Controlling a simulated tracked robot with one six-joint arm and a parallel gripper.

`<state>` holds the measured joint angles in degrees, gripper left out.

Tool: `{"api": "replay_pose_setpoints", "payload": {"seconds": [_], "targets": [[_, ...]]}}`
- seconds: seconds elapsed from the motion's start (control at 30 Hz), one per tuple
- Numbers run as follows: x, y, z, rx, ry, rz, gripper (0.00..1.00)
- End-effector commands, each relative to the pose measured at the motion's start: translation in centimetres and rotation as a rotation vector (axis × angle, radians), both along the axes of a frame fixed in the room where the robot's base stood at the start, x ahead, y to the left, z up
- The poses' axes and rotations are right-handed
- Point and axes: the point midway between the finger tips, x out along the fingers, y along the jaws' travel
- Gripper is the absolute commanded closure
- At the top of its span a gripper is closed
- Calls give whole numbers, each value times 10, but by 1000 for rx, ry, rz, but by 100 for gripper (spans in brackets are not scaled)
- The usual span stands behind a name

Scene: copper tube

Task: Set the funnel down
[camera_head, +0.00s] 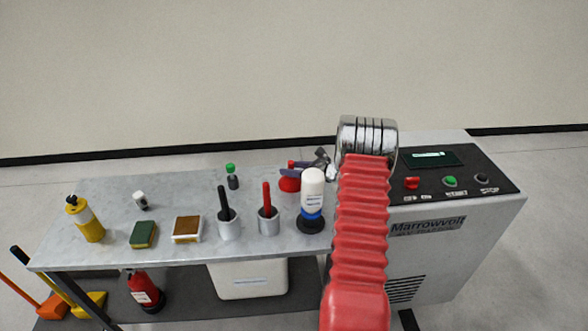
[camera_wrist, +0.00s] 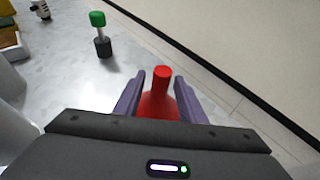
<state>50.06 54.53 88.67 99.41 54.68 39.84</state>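The red funnel (camera_head: 289,184) is near the back edge of the grey table, spout up. In the wrist view the funnel (camera_wrist: 161,92) is between the two purple fingers of my gripper (camera_wrist: 160,88), which lie against both its sides. My gripper also shows in the head view (camera_head: 298,169), partly hidden by my arm. The funnel's wide lower part is hidden behind the gripper body in the wrist view. I cannot tell whether its rim touches the tabletop.
A white and blue bottle (camera_head: 312,195) stands just in front of the funnel. Two metal cups (camera_head: 229,229) with black and red handles stand to the left. A green-capped item (camera_head: 232,176) is left at the back. The Marrowvolt machine (camera_head: 430,220) is at right.

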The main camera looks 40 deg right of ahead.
Motion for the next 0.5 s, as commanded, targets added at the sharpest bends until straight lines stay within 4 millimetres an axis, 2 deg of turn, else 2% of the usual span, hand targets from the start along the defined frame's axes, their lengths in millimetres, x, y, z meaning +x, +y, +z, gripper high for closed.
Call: {"api": "replay_pose_setpoints", "payload": {"seconds": [0.17, 0.5], "targets": [[-14, -4, 6, -1, 1, -3, 63], [-65, -14, 28, -1, -1, -3, 63]]}}
